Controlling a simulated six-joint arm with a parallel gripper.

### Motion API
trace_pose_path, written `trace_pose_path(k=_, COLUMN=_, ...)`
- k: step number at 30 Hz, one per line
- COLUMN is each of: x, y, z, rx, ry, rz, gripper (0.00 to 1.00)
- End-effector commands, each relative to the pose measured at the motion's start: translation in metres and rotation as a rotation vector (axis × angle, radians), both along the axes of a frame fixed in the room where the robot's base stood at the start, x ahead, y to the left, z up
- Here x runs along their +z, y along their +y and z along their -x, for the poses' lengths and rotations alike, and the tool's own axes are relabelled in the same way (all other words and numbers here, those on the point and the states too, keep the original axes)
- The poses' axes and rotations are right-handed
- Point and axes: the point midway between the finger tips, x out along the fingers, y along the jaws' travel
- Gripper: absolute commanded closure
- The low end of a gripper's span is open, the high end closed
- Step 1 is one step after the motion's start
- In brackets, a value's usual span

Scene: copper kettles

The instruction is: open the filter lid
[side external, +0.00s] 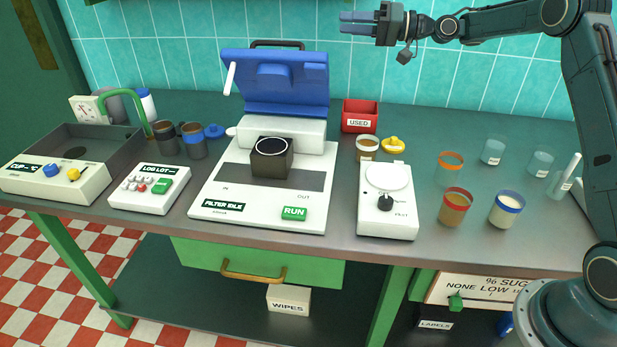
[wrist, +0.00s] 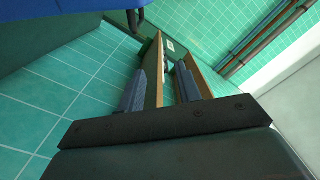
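The filter machine (side external: 230,195) stands mid-bench, with a "FILTER IDLE" label and a green RUN button. Its blue filter lid (side external: 275,85) is raised upright at the back, with its inner face toward the side camera. A white lever (side external: 230,78) is at the lid's left, and a dark handle (side external: 277,44) is on its top edge. A dark block with a pale ring (side external: 271,158) sits uncovered on the machine. My gripper (side external: 345,23) is up to the right of the lid, apart from it. In the wrist view my gripper (wrist: 161,70) is open and empty; blue (wrist: 50,28) fills the upper left.
A red USED bin (side external: 360,113) stands right of the lid, near a brown jar (side external: 367,147) and a yellow knob-like piece (side external: 394,145). A white scale (side external: 388,212) and several cups stand farther right. A log keypad (side external: 150,188) and cup tray (side external: 55,180) are left. The tiled wall is close behind.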

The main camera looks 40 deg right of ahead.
Motion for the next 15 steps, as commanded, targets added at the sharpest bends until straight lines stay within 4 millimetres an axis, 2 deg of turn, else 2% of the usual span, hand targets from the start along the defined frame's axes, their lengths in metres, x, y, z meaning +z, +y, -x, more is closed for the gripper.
trace_pose_path(k=1, x=-0.017, y=0.000, z=0.000, rx=0.000, ry=0.006, rz=-0.004, gripper=0.66)
trace_pose_path(k=6, x=-0.049, y=0.000, z=0.000, rx=0.000, ry=0.000, rz=0.000, gripper=0.66)
trace_pose_path(k=15, x=-0.054, y=0.001, z=-0.001, rx=0.000, ry=-0.002, rz=0.002, gripper=0.66)
